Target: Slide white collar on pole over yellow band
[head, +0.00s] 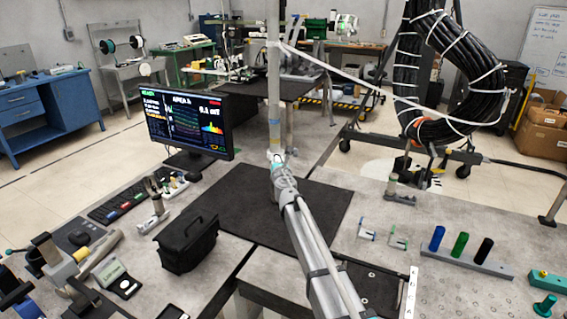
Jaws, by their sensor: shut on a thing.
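The pale grey pole (273,95) stands upright near the middle of the head view, rising out of the top of the picture. My gripper (276,160) is at the low end of the pole's visible length, with my arm reaching up to it from the bottom. It is shut on a small pale piece around the pole, which looks like the white collar (274,154). The fingers and collar are too small to see clearly, and the gripper partly covers them. I cannot make out the yellow band for certain.
A white cable (345,72) runs from the upper pole to the large black coil (408,80) at right. A dark mat (235,205) lies around my arm. A monitor (188,120) and black bag (187,243) stand left; colored cylinders in a rack (470,260) stand right.

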